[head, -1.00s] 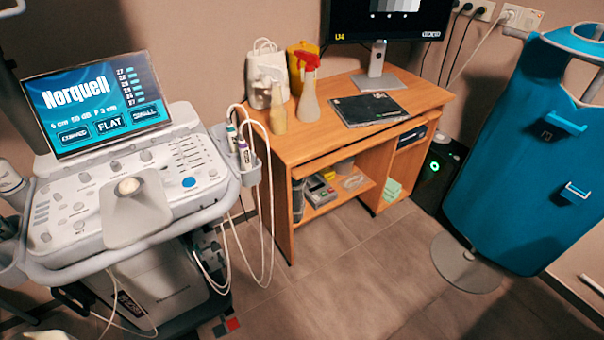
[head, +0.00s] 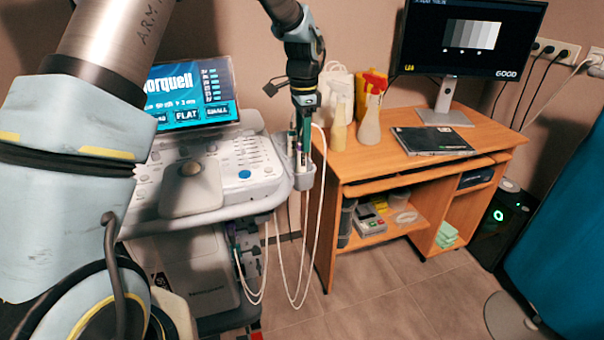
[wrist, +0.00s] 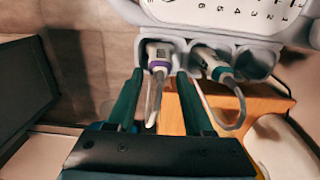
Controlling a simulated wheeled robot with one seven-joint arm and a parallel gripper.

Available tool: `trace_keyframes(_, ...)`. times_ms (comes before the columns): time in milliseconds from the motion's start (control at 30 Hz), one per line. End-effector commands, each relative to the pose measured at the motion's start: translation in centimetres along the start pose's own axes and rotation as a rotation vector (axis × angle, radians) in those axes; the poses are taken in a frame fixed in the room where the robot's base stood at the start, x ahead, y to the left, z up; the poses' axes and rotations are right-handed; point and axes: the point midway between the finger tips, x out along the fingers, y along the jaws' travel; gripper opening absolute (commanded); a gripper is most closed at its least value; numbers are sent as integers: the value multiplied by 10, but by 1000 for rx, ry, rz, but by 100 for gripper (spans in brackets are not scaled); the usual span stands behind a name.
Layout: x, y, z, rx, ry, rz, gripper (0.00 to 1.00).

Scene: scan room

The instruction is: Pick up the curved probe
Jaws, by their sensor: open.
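Two corded probes stand in the holder (head: 302,180) on the right side of the ultrasound machine. In the wrist view, one has a purple band (wrist: 158,64) and the other, to its right, a green band (wrist: 215,70). I cannot tell from their shapes which is the curved probe; their heads are hidden in the holder cups. My gripper (wrist: 157,80) is open, its two green fingers on either side of the purple-banded probe in the picture. In the head view my gripper (head: 303,130) is just above the holder and partly covers the probes.
The machine's screen (head: 190,92) and control panel (head: 235,160) lie left of the holder. A wooden desk (head: 365,163) stands close on the right, with spray bottles (head: 371,115) and a monitor (head: 470,50). White cables (head: 318,240) hang below the holder.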

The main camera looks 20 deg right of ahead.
Motion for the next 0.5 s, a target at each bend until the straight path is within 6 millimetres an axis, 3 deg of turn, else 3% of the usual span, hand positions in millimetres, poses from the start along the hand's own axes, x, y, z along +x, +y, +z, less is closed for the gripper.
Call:
trace_keyframes(267, 22, 1, 0, -1, 0, 1, 52)
trace_keyframes(500, 56, 2, 1, -3, -2, 3, 52)
